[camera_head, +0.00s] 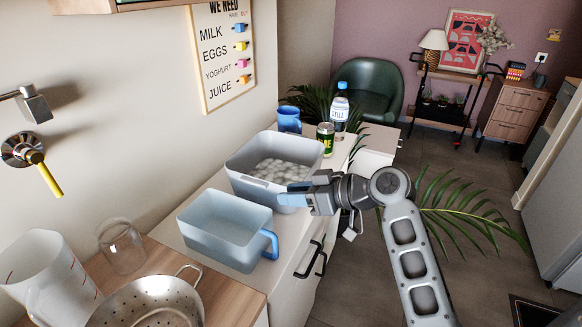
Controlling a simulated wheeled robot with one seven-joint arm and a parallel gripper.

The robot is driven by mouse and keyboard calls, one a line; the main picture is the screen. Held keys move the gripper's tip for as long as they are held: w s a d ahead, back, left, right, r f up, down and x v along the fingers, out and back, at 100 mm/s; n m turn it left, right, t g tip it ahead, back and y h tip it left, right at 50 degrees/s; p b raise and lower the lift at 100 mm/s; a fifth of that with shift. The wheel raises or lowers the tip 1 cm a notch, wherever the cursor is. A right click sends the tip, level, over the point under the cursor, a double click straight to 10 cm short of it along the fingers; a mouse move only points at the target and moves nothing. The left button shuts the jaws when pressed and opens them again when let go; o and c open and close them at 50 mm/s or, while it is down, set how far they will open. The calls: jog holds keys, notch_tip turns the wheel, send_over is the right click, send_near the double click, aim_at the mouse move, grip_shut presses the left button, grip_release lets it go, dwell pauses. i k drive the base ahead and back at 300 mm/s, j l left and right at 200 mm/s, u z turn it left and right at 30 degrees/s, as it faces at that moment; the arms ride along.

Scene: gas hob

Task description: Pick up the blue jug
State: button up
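A pale blue, see-through, box-shaped jug (222,232) with a blue side handle (271,245) stands upright on the white counter, its open top facing up. A smaller dark blue vessel (289,120) stands farther back, behind the grey tub. My gripper (293,197) is over the front right side of the grey tub, pointing left. It is above and to the right of the pale blue jug's handle in the picture, apart from it. The fingers are seen from the side, so their opening does not show. I see nothing clearly held.
A grey tub (243,180) of pale round pieces stands behind the jug. A can (325,139) and a water bottle (340,107) are beyond it. A colander (150,305), a glass (120,246) and a measuring jug (48,280) are at front left. Plant leaves spread right of my arm.

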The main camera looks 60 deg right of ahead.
aim_at(287, 118)
jog(key=z, duration=1.2)
